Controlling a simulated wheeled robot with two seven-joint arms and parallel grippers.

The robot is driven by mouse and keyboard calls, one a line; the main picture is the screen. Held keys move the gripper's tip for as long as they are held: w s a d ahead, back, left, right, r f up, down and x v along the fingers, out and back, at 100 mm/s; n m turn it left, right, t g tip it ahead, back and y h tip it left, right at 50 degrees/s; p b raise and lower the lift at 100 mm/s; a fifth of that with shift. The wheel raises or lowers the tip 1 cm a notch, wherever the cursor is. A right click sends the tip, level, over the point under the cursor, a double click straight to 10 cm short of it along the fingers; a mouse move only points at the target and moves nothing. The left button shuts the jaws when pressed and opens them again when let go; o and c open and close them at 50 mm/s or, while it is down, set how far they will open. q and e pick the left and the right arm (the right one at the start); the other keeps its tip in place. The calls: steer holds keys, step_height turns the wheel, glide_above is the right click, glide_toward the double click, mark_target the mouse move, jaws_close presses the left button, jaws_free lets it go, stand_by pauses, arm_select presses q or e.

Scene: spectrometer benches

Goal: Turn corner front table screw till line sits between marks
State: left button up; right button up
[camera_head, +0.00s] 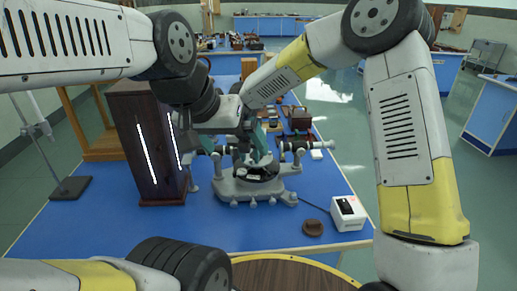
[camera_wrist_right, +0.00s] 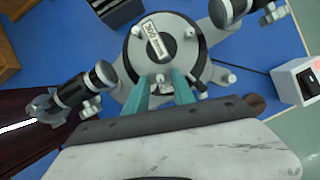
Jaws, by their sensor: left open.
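The spectrometer's round dark table (camera_wrist_right: 172,62) carries a pale strip (camera_wrist_right: 154,38) with small dark markings; I cannot make out a line against its marks. Small light screws stand on the table, including a left one (camera_wrist_right: 136,31) and a right one (camera_wrist_right: 190,32). The front screw (camera_wrist_right: 160,78) shows between the teal fingers of my right gripper (camera_wrist_right: 162,84); contact is unclear. In the head view the right fingers (camera_head: 257,145) are over the table's front. My left gripper (camera_head: 210,143) shows a teal finger left of the table, open; the overlapping wrists hide much of it.
The grey spectrometer base (camera_head: 240,190) stands on the blue bench (camera_head: 100,222), with tubes at both sides. A tall dark box (camera_head: 140,150) with bright slits stands left. A white box (camera_head: 348,213) and a round brown knob (camera_head: 313,228) sit front right. The front left bench is clear.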

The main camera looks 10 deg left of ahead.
jaws_close()
steer(key=m, duration=0.1)
steer(key=m+h, duration=0.1)
steer(key=m, duration=0.2)
steer(key=shift+a+m+h, duration=0.3)
steer(key=shift+m+h, duration=0.1)
steer(key=m, duration=0.2)
steer(key=m+g+h, duration=0.1)
steer(key=m, duration=0.1)
steer(key=m+h, duration=0.1)
steer(key=m, duration=0.1)
steer(key=shift+w+a+g, duration=0.2)
steer(key=shift+a+g, duration=0.05)
steer(key=shift+g, duration=0.15)
steer(key=shift+w+m+g, duration=0.1)
steer(key=shift+m+g, duration=0.35)
steer(key=shift+m, duration=0.8)
steer(key=shift+w+m+g, duration=0.1)
steer(key=shift+m+g, duration=0.35)
steer(key=shift+m, duration=0.8)
steer(key=shift+h, duration=0.3)
steer(key=shift+o, duration=1.1)
jaws_free()
